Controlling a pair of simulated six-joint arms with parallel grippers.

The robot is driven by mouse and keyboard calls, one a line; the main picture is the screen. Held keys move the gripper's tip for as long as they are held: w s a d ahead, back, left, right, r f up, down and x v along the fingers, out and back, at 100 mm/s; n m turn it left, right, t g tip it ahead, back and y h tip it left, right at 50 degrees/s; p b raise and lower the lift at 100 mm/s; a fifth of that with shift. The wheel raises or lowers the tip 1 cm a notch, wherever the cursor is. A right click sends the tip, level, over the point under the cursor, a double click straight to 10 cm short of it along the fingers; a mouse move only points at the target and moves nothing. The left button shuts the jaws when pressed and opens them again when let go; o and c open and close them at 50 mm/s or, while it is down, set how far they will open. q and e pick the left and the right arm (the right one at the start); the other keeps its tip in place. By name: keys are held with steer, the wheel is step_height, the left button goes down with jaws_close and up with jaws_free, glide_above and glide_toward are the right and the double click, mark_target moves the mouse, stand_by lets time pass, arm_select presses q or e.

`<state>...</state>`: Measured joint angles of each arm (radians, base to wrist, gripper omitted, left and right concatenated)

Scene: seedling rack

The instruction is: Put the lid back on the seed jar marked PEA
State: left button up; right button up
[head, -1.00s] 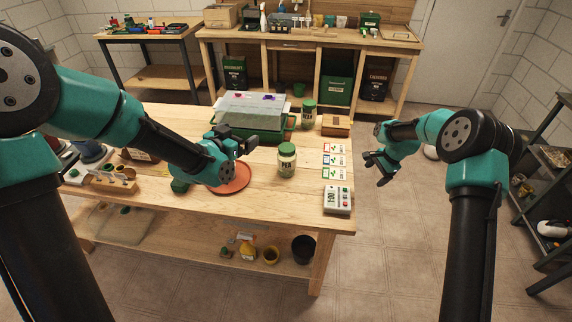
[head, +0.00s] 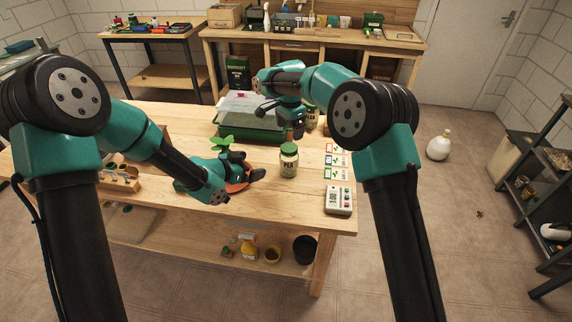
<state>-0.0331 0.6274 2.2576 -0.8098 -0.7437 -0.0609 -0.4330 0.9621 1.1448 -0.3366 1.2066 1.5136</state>
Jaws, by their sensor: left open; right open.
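The clear seed jar marked PEA (head: 288,163) stands upright on the bench. No separate loose lid is clearly visible. My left gripper (head: 256,177) is open and low over the terracotta saucer (head: 239,187), left of the PEA jar and apart from it. My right gripper (head: 282,120) is open, by the right end of the covered tray (head: 249,133), behind the PEA jar. It partly hides a second jar (head: 312,116).
A green seedling (head: 222,144) shows behind my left gripper. Seed cards (head: 336,160) and a white timer-like device (head: 338,200) lie along the right edge. A wooden holder (head: 119,178) stands at the left. The wood between the PEA jar and front edge is clear.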

mark_target(282, 159)
steer(key=shift+a, duration=0.1)
stand_by(0.3)
arm_select(q)
steer(key=x, duration=1.7)
steer(key=shift+w+d+f, duration=0.1)
steer(key=shift+f, duration=0.15)
